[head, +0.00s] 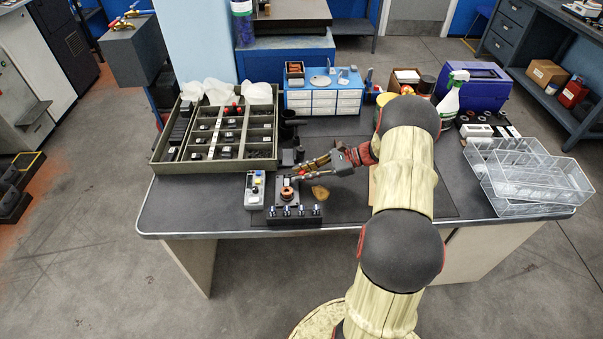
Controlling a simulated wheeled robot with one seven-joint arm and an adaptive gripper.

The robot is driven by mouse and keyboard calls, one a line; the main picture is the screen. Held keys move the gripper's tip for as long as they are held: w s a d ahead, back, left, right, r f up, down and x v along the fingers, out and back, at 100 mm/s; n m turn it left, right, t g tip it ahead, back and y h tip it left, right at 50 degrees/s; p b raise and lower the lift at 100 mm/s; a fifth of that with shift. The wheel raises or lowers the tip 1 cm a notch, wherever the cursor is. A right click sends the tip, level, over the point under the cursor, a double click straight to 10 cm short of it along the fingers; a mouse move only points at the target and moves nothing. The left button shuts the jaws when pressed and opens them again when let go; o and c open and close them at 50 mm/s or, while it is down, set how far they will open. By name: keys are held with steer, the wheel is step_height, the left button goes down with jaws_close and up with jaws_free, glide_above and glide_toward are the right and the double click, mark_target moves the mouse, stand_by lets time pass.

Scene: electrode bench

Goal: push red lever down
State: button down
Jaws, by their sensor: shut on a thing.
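My gripper (301,172) reaches in from the right over the dark work mat. Its two fingers point left, with a small red piece between the tips that looks like the red lever (301,174). The lever is mostly hidden by the fingers. Just below the fingertips stands a black device (280,201) with a copper-coloured coil (287,193). The fingers close on the lever beside the upper right of this device. How far the lever is tilted is too small to tell.
A grey control box (254,191) stands left of the device, and a black strip with several knobs (293,215) in front. A brown piece (320,193) lies to the right. Behind are a compartment tray (163,166) and a drawer unit (323,101). Clear trays (535,180) sit far right.

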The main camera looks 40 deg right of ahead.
steer(key=shift+d, duration=0.1)
steer(key=c, duration=1.8)
jaws_free()
steer(key=shift+o, duration=0.3)
steer(key=v, duration=1.2)
